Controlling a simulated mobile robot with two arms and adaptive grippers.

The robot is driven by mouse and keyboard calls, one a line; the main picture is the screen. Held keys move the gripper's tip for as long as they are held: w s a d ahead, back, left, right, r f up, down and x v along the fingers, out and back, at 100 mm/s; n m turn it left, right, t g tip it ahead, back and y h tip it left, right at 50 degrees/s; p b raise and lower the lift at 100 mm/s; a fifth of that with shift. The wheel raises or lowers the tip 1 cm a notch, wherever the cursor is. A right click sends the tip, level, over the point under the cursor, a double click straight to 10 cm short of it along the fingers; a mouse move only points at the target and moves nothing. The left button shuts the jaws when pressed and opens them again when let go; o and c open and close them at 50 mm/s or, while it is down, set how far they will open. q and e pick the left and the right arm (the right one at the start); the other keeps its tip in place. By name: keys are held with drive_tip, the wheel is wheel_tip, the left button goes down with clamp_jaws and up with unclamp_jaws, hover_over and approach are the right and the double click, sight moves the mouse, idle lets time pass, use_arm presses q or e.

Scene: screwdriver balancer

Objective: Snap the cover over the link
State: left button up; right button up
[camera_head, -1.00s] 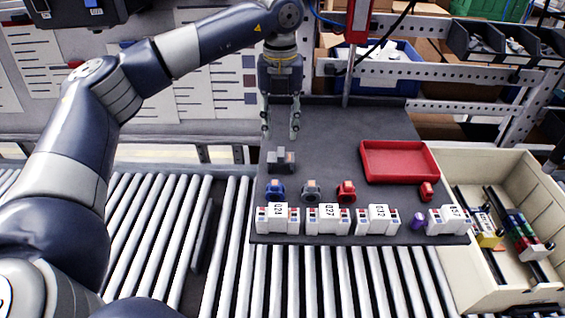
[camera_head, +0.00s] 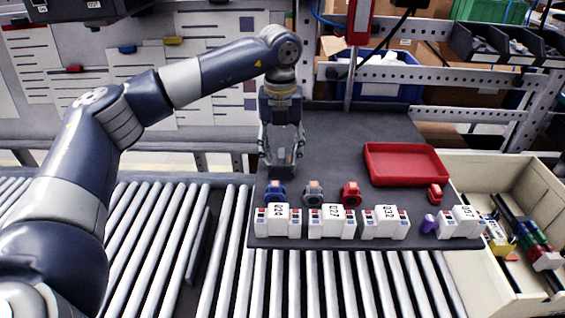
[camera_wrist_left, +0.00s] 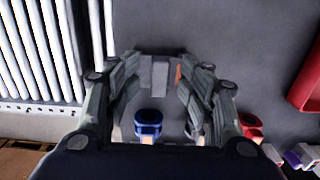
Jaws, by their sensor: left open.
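My left gripper (camera_head: 282,160) is open and points down. Its fingers stand on either side of a small grey block (camera_head: 281,156) with an orange patch, on the dark board (camera_head: 345,138). In the left wrist view the grey block (camera_wrist_left: 159,73) lies between the fingertips, with gaps that are hard to judge. A blue piece (camera_head: 275,191), a grey piece (camera_head: 314,192) and a red piece (camera_head: 351,193) stand in a row nearer the front. I cannot tell which part is the cover or the link. My right gripper is not in view.
Several white numbered blocks (camera_head: 330,222) line the board's front edge. A purple piece (camera_head: 429,223) and a small red piece (camera_head: 435,194) are at the right. A red tray (camera_head: 405,164) lies behind them. A beige bin (camera_head: 490,180) stands right of the board.

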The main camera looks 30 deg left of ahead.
sight(281, 152)
use_arm(q)
drive_tip(key=shift+s+d+f, duration=0.1)
drive_tip(key=shift+s+f, duration=0.3)
drive_tip(key=shift+f, duration=0.3)
clamp_jaws()
drive_tip(key=shift+s, duration=0.1)
drive_tip(key=shift+w+r+p, duration=0.3)
drive_tip(key=shift+r+p, duration=0.35)
drive_tip(key=shift+r, duration=0.2)
drive_tip(key=shift+w+r+p, duration=0.3)
drive_tip(key=shift+r+p, duration=0.3)
drive_tip(key=shift+r, duration=0.25)
wheel_tip(281, 152, up, 2)
drive_tip(key=shift+s+r+p, duration=0.15)
drive_tip(key=shift+r+p, duration=0.05)
drive_tip(key=shift+p, duration=0.5)
drive_tip(key=shift+r+p, duration=0.4)
drive_tip(key=shift+r, duration=0.3)
drive_tip(key=shift+r, duration=0.1)
